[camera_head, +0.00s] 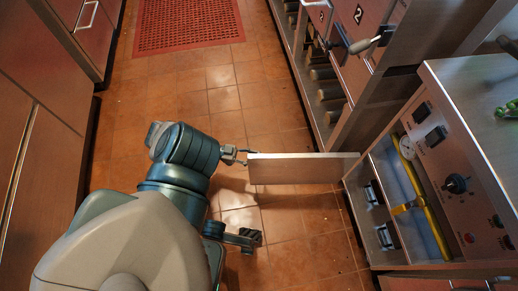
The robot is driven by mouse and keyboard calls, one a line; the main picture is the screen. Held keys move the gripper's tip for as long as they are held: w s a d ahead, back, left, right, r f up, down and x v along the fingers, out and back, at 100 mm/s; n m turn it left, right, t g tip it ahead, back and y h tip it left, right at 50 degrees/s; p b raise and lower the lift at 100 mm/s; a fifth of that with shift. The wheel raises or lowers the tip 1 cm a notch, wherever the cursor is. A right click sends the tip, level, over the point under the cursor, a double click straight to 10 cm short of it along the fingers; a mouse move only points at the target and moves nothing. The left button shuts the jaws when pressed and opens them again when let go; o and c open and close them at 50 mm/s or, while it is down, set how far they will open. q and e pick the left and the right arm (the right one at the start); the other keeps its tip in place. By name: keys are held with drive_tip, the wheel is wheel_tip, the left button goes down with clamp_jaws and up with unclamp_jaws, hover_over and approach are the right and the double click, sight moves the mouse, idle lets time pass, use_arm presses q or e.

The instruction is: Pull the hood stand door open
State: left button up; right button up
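The hood stand (474,120) is at the right, with a steel top and a panel of knobs and switches. Its door (303,169) stands out from its front, swung wide open, seen nearly edge-on. A gauge (407,147) and a yellow pipe (433,221) show in the stand's opening. My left arm comes in from the lower left. Its gripper (235,155) is at the door's free left end, at or very near the edge. The fingers are small and partly hidden, so I cannot tell whether they grip the door.
A grill unit with a grey handle (370,42) stands behind the hood stand. Cabinets (40,120) line the left side. A red mat (188,24) lies on the tiled floor (205,92). The aisle between is clear. Green items (508,109) rest on the stand's top.

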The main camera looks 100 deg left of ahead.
use_arm(q)
drive_tip(key=s, duration=0.8)
drive_tip(key=shift+s, duration=0.3)
drive_tip(key=shift+f, duration=0.1)
